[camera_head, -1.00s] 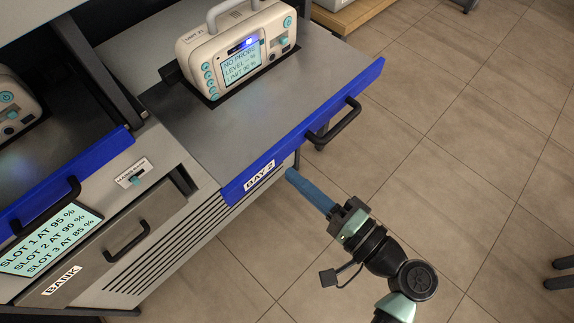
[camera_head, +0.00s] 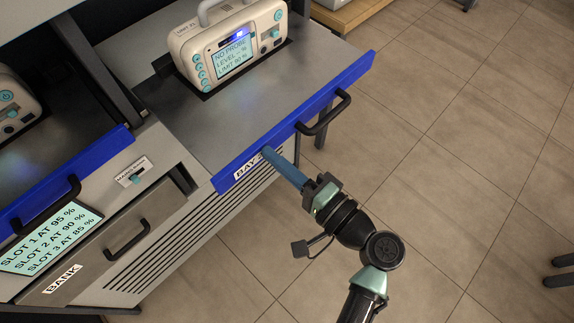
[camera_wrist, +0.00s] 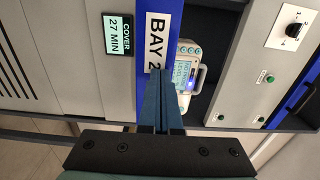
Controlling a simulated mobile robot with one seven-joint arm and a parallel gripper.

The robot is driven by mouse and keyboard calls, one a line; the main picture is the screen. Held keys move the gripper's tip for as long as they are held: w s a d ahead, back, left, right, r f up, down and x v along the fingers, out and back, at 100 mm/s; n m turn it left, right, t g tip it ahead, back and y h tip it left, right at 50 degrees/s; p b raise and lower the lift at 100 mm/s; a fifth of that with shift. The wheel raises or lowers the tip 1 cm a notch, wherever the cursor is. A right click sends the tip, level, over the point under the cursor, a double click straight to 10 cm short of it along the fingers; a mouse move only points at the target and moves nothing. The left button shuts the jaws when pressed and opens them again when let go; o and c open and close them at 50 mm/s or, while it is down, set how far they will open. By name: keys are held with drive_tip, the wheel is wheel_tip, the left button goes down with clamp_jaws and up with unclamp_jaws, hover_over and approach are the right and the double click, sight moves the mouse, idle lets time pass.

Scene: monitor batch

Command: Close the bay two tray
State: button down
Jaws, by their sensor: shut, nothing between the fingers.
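The bay two tray (camera_head: 232,112) is a grey pull-out shelf with a blue front edge, and it stands out from the cabinet. Its label, BAY 2 (camera_wrist: 155,38), shows in the wrist view. A black handle (camera_head: 326,113) is on the front, right of the label. A white monitor (camera_head: 230,50) with a lit screen sits on the tray. My gripper (camera_head: 267,152) is shut and empty, its blue fingers pointing at the blue front beside the label. The fingertips appear to touch the front and cover part of the label. In the wrist view the fingers (camera_wrist: 160,95) overlap the front.
A neighbouring tray (camera_head: 70,175) with a blue front and another monitor (camera_head: 14,105) is at the left. Below it are a slot list screen (camera_head: 48,240) and the BANK drawer (camera_head: 110,250).

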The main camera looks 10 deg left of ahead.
sight(202, 93)
drive_tip(key=b+x, duration=0.5)
drive_tip(key=x, duration=1.6)
drive_tip(key=shift+w+a+f, duration=0.1)
drive_tip(key=shift+w+a, duration=0.1)
drive_tip(key=shift+a, duration=0.05)
drive_tip(key=shift+d, duration=0.1)
drive_tip(key=shift+s+d, duration=0.1)
